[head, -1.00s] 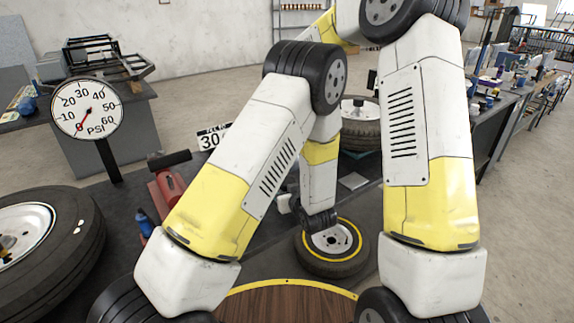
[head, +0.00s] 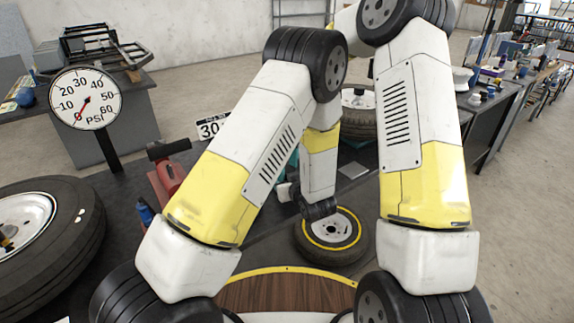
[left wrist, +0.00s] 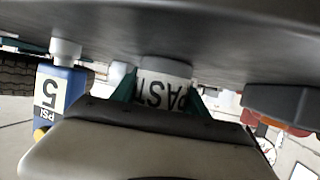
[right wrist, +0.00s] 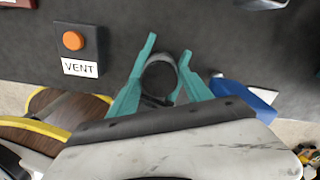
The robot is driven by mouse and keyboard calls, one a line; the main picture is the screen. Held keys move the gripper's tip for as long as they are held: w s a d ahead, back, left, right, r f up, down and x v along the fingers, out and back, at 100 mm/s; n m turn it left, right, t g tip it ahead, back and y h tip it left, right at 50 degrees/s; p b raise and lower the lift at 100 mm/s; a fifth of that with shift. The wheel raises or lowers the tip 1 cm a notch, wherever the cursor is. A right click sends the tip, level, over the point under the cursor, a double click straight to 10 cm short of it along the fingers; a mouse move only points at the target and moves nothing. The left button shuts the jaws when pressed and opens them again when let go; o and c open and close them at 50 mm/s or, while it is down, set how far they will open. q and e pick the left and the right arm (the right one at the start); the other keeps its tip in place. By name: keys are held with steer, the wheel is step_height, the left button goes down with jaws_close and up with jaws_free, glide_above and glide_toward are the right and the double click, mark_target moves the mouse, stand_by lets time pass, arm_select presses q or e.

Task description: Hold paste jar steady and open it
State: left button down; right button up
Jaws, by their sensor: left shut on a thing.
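The paste jar (left wrist: 165,88) is white with a "PAST" label, upside down in the left wrist view. My left gripper (left wrist: 162,92) is shut on it, with a teal finger on each side. Its lid is hidden there. In the right wrist view, my right gripper (right wrist: 168,50) is open, its teal fingers on either side of a dark round top (right wrist: 159,76). I cannot tell whether this is the jar's lid or whether the fingers touch it. In the head view, my arms cover most of this area; only a bit of teal shows.
A blue "5 PSI" block (left wrist: 60,88) stands beside the jar. A VENT box (right wrist: 76,45) with an orange button is on the dark bench. In the head view are a PSI gauge (head: 86,97), a large tyre (head: 75,225) and a small yellow-ringed wheel (head: 332,240).

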steer(key=c, duration=1.1)
steer(key=o, duration=1.5)
steer(key=shift+r, duration=0.1)
steer(key=shift+r, duration=2.2)
arm_select(q)
steer(key=shift+c, duration=2.4)
jaws_free()
arm_select(e)
steer(key=shift+s, duration=0.1)
